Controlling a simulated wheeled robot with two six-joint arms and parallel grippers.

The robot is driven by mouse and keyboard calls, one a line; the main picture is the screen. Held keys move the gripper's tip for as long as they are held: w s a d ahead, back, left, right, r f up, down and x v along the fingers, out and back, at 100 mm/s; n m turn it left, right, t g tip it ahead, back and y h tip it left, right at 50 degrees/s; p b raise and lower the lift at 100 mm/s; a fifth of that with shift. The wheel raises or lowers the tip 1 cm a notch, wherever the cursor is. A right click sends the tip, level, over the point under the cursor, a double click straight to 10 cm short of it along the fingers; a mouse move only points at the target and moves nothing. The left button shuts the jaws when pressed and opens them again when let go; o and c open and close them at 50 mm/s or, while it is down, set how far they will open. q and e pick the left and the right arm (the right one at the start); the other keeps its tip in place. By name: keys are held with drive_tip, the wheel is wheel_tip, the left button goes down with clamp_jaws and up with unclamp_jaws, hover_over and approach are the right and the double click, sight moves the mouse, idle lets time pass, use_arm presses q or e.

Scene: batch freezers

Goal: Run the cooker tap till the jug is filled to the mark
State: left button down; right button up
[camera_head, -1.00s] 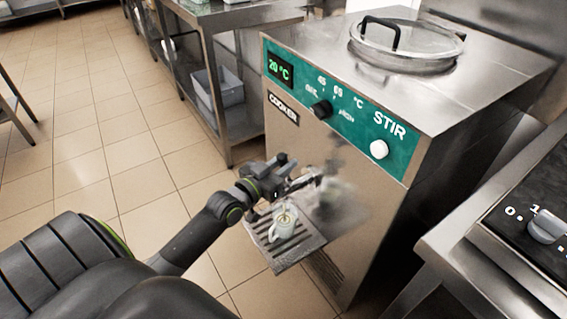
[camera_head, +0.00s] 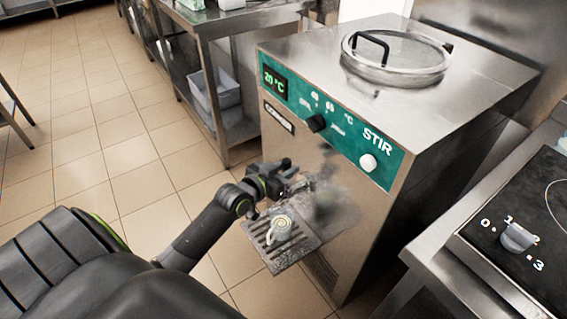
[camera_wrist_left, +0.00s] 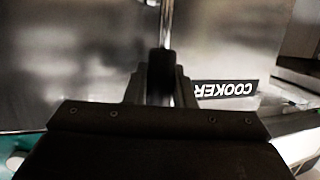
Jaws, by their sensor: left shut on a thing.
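The cooker (camera_head: 300,150) stands at the centre, with a green panel reading 20 °C. My left gripper (camera_head: 287,184) is at the tap on its front face. In the left wrist view the gripper (camera_wrist_left: 160,85) is shut on the tap's dark lever (camera_wrist_left: 161,62), below a shiny metal rod. The tap's spout is mostly hidden by the gripper. A small pale jug (camera_head: 283,233) stands upright on the slotted drip tray (camera_head: 278,262), below the gripper. Its inside shows a pale swirl; the level against the mark is too small to tell. My right gripper is out of view.
A round glass lid with a black handle (camera_head: 395,57) sits on the cooker. A hob with a knob (camera_head: 517,237) is at the right. A steel table (camera_head: 205,50) with a grey bin (camera_head: 215,92) stands behind left.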

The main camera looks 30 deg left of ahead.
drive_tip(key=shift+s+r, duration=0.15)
use_arm(q)
drive_tip(key=c, duration=1.2)
unclamp_jaws()
drive_tip(key=shift+w, duration=0.1)
drive_tip(key=p+v, duration=0.2)
drive_tip(key=v, duration=1.5)
drive_tip(key=shift+s+r+p, duration=0.15)
drive_tip(key=shift+s+p, duration=0.05)
drive_tip(key=shift+p, duration=0.2)
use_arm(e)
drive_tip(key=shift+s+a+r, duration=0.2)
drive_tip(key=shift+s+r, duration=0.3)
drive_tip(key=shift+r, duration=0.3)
use_arm(q)
drive_tip(key=shift+d, duration=0.15)
